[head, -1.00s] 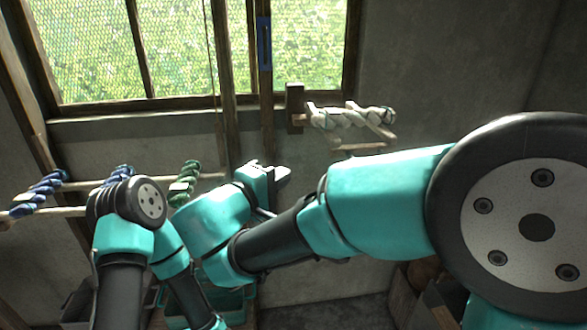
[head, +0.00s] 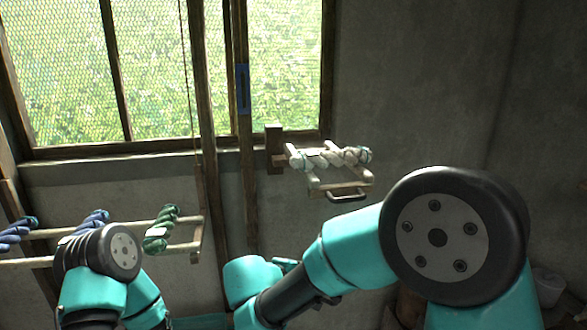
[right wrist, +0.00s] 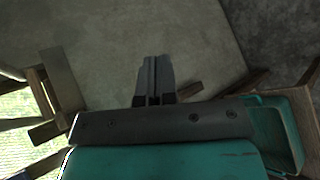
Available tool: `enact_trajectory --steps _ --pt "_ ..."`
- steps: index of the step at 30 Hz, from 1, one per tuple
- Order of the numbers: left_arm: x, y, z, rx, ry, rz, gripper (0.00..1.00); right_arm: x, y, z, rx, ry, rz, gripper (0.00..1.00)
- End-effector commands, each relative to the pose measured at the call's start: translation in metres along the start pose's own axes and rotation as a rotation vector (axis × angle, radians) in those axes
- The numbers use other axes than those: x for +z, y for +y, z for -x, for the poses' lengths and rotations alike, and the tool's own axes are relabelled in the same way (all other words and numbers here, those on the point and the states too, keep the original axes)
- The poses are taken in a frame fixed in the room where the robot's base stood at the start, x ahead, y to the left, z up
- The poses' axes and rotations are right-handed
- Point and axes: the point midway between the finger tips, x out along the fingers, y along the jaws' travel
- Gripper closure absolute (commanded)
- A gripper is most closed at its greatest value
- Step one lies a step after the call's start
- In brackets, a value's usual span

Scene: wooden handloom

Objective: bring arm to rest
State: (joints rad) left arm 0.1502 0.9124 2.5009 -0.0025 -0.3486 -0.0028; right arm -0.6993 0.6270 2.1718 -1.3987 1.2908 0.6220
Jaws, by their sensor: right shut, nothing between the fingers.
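My right arm comes in from the right in the head view and bends down toward the lower middle. Its gripper (head: 286,264) is mostly hidden behind its own links. In the right wrist view the two dark fingers (right wrist: 154,78) are pressed together with nothing between them, and point at a bare grey surface. My left arm stands at the lower left of the head view. Its gripper is out of view.
Green (head: 160,228) and blue (head: 90,222) skeins hang on rods at left. Wooden posts (head: 242,150) stand between. The grey wall (head: 420,90) is bare.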

Motion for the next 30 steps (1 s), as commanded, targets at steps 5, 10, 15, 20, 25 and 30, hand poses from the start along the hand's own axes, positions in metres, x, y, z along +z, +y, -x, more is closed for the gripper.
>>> enact_trajectory --steps 5,10,15,20,25,30 --pt "0.000 0.000 0.000 0.000 0.000 0.000 0.61 0.020 -0.078 -0.074 -0.354 -0.037 0.036 1.00" --pt "0.000 0.000 0.000 0.000 0.000 0.000 0.61 0.046 -0.160 -0.123 -0.718 -0.043 -0.020 1.00" --pt "0.000 0.000 0.000 0.000 0.000 0.000 0.61 0.069 -0.231 -0.150 -1.032 -0.028 -0.177 1.00" --pt "0.000 0.000 0.000 0.000 0.000 0.000 0.61 0.087 -0.282 -0.168 -1.248 -0.009 -0.404 1.00" --pt "0.000 0.000 0.000 0.000 0.000 0.000 0.61 0.108 -0.322 -0.188 -1.370 -0.003 -0.707 1.00" --pt "0.000 0.000 0.000 0.000 0.000 0.000 0.61 0.135 -0.352 -0.212 -1.367 -0.031 -1.015 1.00"
